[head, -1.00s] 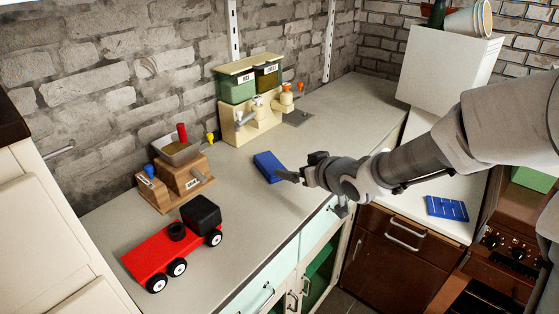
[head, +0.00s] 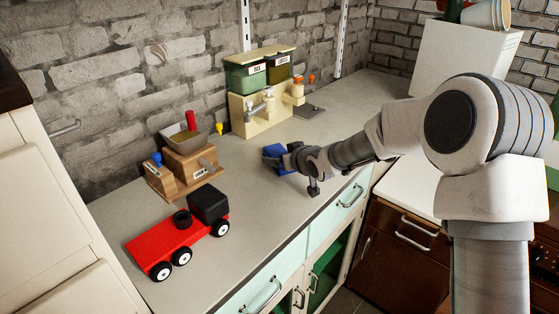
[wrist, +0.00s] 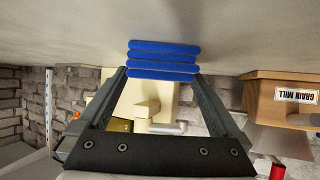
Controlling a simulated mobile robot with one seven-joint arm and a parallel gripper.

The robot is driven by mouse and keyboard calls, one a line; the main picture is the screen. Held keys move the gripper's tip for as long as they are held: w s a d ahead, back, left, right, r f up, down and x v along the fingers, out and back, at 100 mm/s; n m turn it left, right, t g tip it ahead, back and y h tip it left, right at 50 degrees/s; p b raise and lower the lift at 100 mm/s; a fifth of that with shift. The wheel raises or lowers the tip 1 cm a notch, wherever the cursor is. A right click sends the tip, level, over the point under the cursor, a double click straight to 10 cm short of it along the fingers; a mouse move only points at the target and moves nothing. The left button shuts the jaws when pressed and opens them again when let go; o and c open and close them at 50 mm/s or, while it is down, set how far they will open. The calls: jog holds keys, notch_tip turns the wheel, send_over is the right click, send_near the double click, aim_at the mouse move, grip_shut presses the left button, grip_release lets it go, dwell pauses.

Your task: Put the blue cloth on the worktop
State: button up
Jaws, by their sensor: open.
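The blue cloth (head: 272,151) is folded and lies on the grey worktop (head: 240,205), partly hidden by my gripper in the head view. In the wrist view the cloth (wrist: 163,58) shows as several stacked blue layers at the fingertips. My gripper (head: 284,158) is low over the worktop at the cloth's near right side. Its fingers are open in the wrist view (wrist: 160,75), one at each side of the cloth. I cannot tell whether they touch it.
A red toy truck (head: 172,244) stands at the front left. A wooden grain mill (head: 190,160) and a cream dispenser with green bins (head: 258,112) stand along the brick wall. A lower white counter (head: 412,187) is at the right. The worktop's middle front is clear.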

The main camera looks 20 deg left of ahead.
jog(key=shift+x, duration=1.05)
jog(key=c, duration=1.4)
jog(key=shift+r, duration=0.1)
jog(key=shift+r, duration=0.65)
notch_tip(320, 180, up, 3)
jog(key=shift+d+r+p, duration=0.1)
jog(key=shift+p, duration=0.35)
jog(key=s+d+r+p, duration=0.1)
jog(key=d+r+p, duration=0.3)
jog(key=d, duration=0.7)
notch_tip(320, 180, up, 2)
jog(key=shift+s+d+r, duration=0.15)
jog(key=shift+s+d, duration=0.1)
jog(key=shift+d, duration=0.05)
